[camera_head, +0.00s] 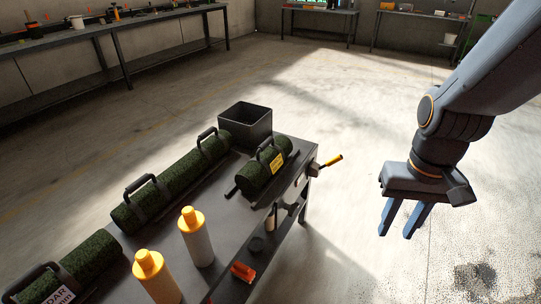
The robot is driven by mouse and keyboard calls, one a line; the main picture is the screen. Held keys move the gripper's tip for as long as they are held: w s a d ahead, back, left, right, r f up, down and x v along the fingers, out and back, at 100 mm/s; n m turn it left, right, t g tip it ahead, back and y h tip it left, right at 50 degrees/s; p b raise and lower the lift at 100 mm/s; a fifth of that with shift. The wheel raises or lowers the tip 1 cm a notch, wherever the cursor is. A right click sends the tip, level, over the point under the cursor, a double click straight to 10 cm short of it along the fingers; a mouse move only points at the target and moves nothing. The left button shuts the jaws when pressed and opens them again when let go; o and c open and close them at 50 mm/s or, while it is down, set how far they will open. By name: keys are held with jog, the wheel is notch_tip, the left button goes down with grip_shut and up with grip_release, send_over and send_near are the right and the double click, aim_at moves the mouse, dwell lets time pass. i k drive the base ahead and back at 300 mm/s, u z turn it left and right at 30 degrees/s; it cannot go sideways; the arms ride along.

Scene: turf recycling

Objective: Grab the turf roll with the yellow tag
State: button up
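The turf roll with the yellow tag (255,176) is a short, dark green roll with a black handle on top. It lies near the far right end of the dark table (179,241). Its yellow tag (277,163) faces right. My gripper (397,228) is to the right of the table, apart from the roll, with its two fingers pointing down. The fingers are spread with a gap between them, and nothing is held.
A long turf roll (178,181) and a roll with a white label (85,262) lie along the table's left side. Two yellow-capped bottles (197,241) stand in front. A black bin (246,123) is behind the tagged roll. A yellow-handled tool (332,160) juts from the table's right edge.

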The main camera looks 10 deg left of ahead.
aim_at(272, 154)
jog(key=z, duration=0.5)
jog(key=k, duration=0.6)
jog(key=z, duration=0.05)
jog(key=i, duration=1.2)
jog(key=u, duration=1.5)
jog(key=i, duration=0.7)
jog(key=u, duration=0.75)
